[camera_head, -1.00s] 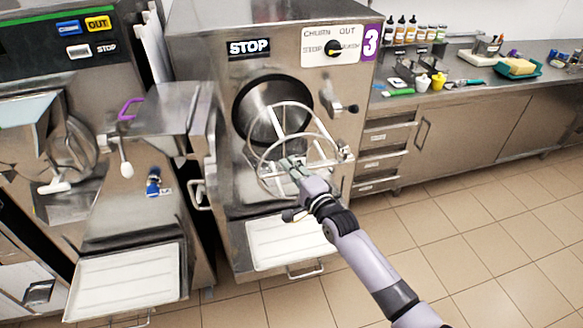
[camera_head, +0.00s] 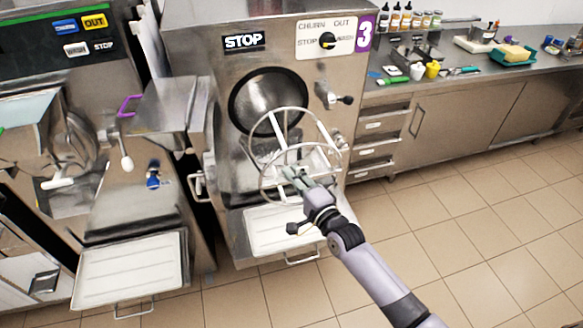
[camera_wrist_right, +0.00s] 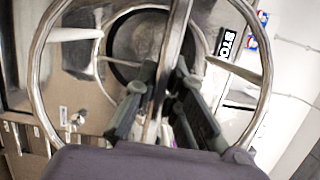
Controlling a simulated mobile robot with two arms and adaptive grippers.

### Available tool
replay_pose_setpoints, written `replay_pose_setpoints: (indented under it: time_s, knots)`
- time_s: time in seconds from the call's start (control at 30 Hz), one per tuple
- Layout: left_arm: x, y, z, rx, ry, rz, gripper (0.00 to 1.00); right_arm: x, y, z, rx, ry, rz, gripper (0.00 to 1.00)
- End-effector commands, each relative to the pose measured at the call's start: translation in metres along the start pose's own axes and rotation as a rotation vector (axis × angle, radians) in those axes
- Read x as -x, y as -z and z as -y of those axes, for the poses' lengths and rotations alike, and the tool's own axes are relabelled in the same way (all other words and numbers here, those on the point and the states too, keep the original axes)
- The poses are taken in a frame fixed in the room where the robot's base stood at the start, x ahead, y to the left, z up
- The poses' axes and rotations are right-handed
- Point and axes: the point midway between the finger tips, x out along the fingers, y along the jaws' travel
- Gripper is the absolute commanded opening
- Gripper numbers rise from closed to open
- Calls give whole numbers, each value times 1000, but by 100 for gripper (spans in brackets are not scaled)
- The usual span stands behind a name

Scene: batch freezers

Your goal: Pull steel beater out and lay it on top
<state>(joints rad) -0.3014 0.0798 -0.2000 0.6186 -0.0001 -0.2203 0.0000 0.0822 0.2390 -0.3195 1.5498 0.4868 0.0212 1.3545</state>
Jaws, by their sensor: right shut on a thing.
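The steel beater (camera_head: 278,112) is a frame of two rings joined by bars, held in front of freezer 3. My right gripper (camera_head: 292,177) is shut on a bar at its near side. In the right wrist view the beater's ring (camera_wrist_right: 41,62) surrounds the gripper (camera_wrist_right: 165,95), with a bar between the fingers. The round barrel opening (camera_head: 268,102) of the freezer is behind the beater, which appears outside it. The freezer's steel top (camera_head: 220,12) is at the upper edge, only partly visible. My left gripper is not in view.
A white drip tray (camera_head: 270,232) juts out below the beater. A handle (camera_head: 340,98) sticks out right of the opening. Another freezer with its own tray (camera_head: 130,270) stands at left. A counter (camera_head: 480,80) with bottles is at right; floor is clear in front.

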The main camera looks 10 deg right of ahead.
Motion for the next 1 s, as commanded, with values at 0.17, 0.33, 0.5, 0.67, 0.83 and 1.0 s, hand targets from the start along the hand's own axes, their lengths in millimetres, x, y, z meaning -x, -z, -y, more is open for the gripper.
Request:
replay_pose_setpoints:
  time_s: [0.17, 0.33, 0.5, 0.67, 0.83, 1.0]
  knots:
    - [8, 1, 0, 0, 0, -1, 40, 12, -3, 3, 2, 3, 0, 0]
    - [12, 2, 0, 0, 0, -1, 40, 24, -6, 2, 2, 4, 0, 0]
    - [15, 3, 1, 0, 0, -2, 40, 35, -9, 2, 2, 3, 0, 0]
    - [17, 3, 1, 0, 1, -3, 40, 46, -12, 2, 2, 4, 0, 0]
    - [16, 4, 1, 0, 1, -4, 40, 57, -15, 2, 1, 4, 0, 0]
    - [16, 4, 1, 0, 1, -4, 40, 69, -18, 2, 1, 4, -1, 0]
